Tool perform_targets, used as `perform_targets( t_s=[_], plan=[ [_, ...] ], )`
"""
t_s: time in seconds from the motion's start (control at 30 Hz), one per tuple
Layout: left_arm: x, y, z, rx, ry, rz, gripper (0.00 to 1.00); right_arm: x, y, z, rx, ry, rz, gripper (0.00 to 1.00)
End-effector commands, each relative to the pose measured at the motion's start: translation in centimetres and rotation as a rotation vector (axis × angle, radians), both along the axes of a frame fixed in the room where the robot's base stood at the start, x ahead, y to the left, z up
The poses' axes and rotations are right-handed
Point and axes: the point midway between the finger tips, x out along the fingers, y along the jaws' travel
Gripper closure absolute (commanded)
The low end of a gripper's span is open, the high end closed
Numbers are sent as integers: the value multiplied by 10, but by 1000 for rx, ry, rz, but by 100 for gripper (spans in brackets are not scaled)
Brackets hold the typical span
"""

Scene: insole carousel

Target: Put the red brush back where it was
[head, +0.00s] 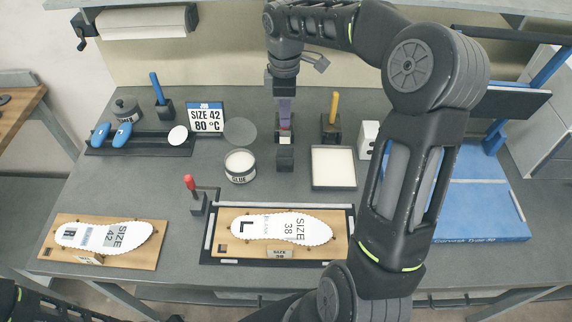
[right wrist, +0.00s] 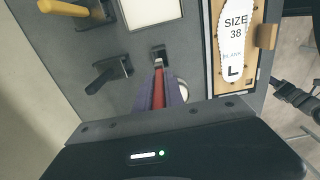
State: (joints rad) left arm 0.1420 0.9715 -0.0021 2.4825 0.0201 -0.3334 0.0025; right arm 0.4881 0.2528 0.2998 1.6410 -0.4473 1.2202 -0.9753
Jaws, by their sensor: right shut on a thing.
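The red brush (right wrist: 158,88) is gripped between the purple fingers of my right gripper (head: 285,118). The brush points down and is close to a small black block (head: 285,158), which also shows in the right wrist view (right wrist: 158,53). I cannot tell whether the tip touches it. Behind the brush is a black stand (right wrist: 115,68), partly hidden by the gripper in the head view. My left gripper is out of the picture.
A yellow-handled brush (head: 334,105) stands to the right, above a white tray (head: 333,168). A glue pot (head: 240,166) is to the left. A red-topped lever (head: 190,184) and the size 38 insole board (head: 225,240) are nearer the front. A blue-handled brush (head: 156,88) stands back left.

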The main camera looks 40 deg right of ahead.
Motion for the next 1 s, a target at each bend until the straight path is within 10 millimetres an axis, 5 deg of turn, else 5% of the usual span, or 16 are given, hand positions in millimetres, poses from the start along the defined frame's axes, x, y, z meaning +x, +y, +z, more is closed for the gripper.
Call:
perform_targets(
  t_s=[0.43,0.77,1.0],
  plan=[
    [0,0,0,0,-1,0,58,-1,0,-48,1,2,-2,100],
    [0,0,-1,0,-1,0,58,0,0,-52,0,0,-2,100],
    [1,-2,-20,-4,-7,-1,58,0,0,-89,1,1,-2,100]
  ],
)
